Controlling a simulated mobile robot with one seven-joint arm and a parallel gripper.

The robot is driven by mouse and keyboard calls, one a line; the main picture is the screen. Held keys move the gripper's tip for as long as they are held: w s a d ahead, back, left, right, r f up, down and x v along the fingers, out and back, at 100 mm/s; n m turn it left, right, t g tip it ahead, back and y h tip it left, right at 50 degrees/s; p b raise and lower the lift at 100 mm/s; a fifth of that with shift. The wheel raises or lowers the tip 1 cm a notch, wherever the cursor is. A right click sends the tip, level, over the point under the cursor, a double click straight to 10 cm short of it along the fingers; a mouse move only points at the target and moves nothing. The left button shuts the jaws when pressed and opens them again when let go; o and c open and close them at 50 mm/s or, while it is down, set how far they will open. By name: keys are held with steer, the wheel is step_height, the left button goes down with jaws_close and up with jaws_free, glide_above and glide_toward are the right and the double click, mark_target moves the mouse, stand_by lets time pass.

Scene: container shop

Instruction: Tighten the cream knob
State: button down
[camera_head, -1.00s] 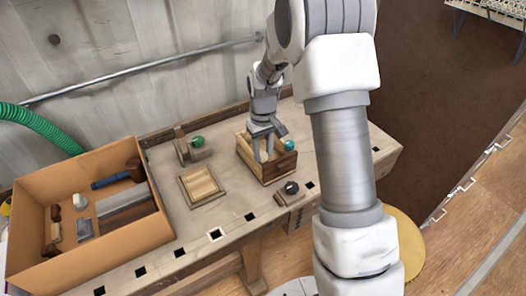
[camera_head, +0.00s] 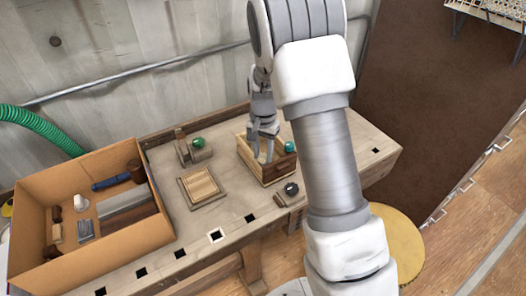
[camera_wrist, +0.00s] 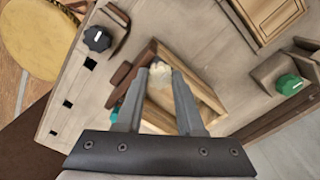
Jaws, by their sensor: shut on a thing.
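The cream knob (camera_wrist: 160,69) shows between my fingertips in the wrist view, at an open-topped wooden box (camera_wrist: 209,97). Most of it is hidden by the fingers. My gripper (camera_wrist: 159,73) is shut on it, pointing down into the box. In the head view my gripper (camera_head: 263,158) reaches into the same box (camera_head: 276,173) on the workbench, and the cream knob cannot be made out clearly there.
A teal knob (camera_head: 290,146) is at the box's right side. A green knob (camera_head: 198,142) and a black knob (camera_head: 291,188) sit on nearby wooden fixtures. A cardboard box (camera_head: 105,245) of tools stands left on the workbench (camera_head: 190,228). A wall is behind.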

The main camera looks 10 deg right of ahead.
mark_target(263, 156)
steer(key=shift+w+r+m, duration=0.1)
steer(key=shift+m, duration=0.7)
steer(key=c, duration=0.5)
jaws_free()
step_height(263, 156, up, 17)
steer(key=shift+r+p, duration=0.2)
steer(key=shift+p, duration=0.7)
